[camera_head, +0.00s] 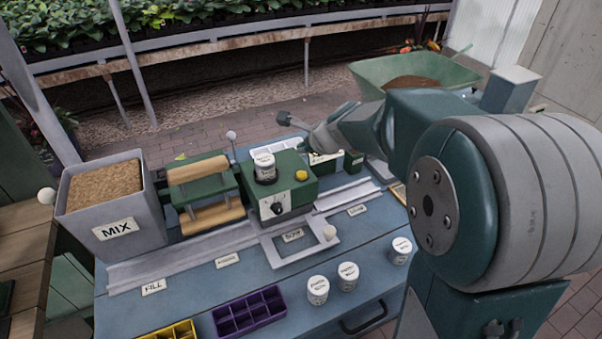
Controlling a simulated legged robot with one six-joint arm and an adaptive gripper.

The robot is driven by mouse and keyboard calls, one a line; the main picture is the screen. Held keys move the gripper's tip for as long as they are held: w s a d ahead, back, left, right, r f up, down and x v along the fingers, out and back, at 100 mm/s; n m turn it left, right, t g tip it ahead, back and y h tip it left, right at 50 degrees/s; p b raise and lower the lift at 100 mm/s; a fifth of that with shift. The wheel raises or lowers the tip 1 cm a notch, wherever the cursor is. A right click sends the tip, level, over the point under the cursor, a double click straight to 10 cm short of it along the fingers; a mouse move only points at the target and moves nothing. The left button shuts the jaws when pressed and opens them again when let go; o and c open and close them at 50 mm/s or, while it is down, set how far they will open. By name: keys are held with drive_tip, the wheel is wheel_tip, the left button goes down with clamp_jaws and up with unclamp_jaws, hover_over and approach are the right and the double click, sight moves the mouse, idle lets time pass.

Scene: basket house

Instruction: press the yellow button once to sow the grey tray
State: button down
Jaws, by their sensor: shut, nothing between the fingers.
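The yellow button (301,175) sits on top of the green sowing machine (295,197), at its right end, beside a white labelled jar (265,166). The machine stands over a grey rail, with a dark dial on its front. My gripper (284,119) is small in view, shut and empty, behind and above the machine. It appears apart from the button. I cannot make out a grey tray with certainty. A flat grey frame (270,252) with a pale knob lies in front of the machine around the SOW label.
A grey MIX bin (105,205) and a green roller unit (203,193) stand to the left. Purple (250,313) and yellow (168,332) trays lie at the front. Several white jars (318,290) stand front right. A green wheelbarrow (410,72) is behind. My arm covers the right side.

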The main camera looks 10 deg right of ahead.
sight(300, 171)
drive_tip(key=shift+d+f, duration=0.1)
drive_tip(key=shift+f, duration=2.35)
drive_tip(key=shift+f, duration=0.35)
drive_tip(key=shift+f, duration=0.6)
drive_tip(key=shift+r, duration=0.1)
idle(0.3)
drive_tip(key=shift+r, duration=0.9)
drive_tip(key=shift+r, duration=0.1)
drive_tip(key=shift+r, duration=2.45)
